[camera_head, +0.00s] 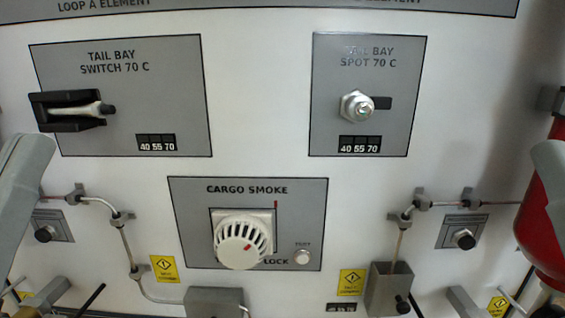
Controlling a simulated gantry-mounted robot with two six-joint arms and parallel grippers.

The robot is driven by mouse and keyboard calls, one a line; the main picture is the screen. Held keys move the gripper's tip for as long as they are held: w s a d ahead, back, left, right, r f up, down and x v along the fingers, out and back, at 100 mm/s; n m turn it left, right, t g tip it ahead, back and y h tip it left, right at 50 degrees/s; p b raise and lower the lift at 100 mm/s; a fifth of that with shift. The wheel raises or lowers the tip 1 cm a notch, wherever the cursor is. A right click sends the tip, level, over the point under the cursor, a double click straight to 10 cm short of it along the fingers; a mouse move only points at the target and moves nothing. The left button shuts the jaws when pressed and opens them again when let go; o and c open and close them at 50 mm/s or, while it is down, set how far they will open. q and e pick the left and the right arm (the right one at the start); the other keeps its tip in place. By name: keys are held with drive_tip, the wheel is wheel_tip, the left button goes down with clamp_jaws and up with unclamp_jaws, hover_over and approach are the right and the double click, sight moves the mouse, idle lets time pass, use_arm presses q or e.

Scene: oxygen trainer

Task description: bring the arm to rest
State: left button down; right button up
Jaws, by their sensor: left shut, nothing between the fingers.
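My left gripper (24,172) shows as a grey, rounded shape at the left edge, in front of the lower left of the white panel. It is shut and holds nothing. It is apart in the picture from the black switch bracket (66,110) above it. Its fingertips cannot be made out clearly. A similar grey part of mine enters at the right edge, but no right gripper fingers can be made out.
A cargo smoke plate (190,250) with a white knob (242,244) sits low in the middle. A tail bay spot plate (330,110) is at upper right. A red cylinder (540,225) stands at right. Thin pipes (125,245) and grey boxes (215,298) stick out below.

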use_arm(q)
wheel_tip(320, 180, up, 33)
drive_tip(key=p, duration=3)
use_arm(e)
wheel_tip(320, 180, up, 33)
use_arm(q)
drive_tip(key=shift+w+f, duration=0.1)
use_arm(e)
drive_tip(key=shift+f, duration=0.1)
use_arm(q)
wheel_tip(320, 180, down, 21)
drive_tip(key=b, duration=2)
drive_tip(key=shift+r+b, duration=0.2)
drive_tip(key=shift+b, duration=0.2)
use_arm(e)
wheel_tip(320, 180, down, 21)
drive_tip(key=shift+r, duration=0.2)
use_arm(q)
wheel_tip(320, 180, up, 21)
drive_tip(key=p, duration=2.1)
use_arm(e)
wheel_tip(320, 180, up, 21)
